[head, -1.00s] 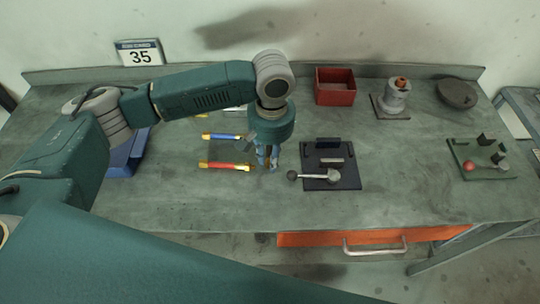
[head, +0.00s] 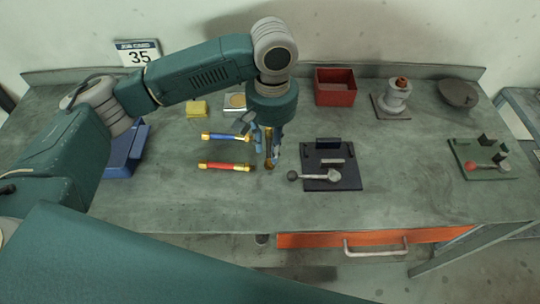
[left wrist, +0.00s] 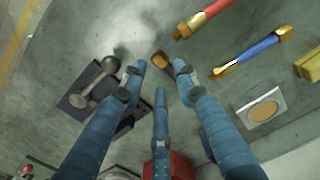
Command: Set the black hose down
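My left gripper (head: 267,148) points down over the table, just left of the dark plate. Its blue fingers are spread apart. A brass-coloured fitting (head: 269,165), seemingly an end of the black hose, shows by the fingertips. In the left wrist view the brass fitting (left wrist: 160,62) shows between and just beyond the fingertips (left wrist: 159,76), with gaps around it. The fingers hide much of the hose; I cannot tell whether it stands or lies. The blue hose (head: 226,137) and red hose (head: 226,166) lie to the left. My right gripper is not in view.
Right of the gripper is a dark plate (head: 343,182) with a ball-ended lever (head: 318,176). A red bin (head: 335,87), a grey valve (head: 396,96) and a yellow block (head: 197,108) stand farther back. A blue bin (head: 121,165) is at left. The front of the table is clear.

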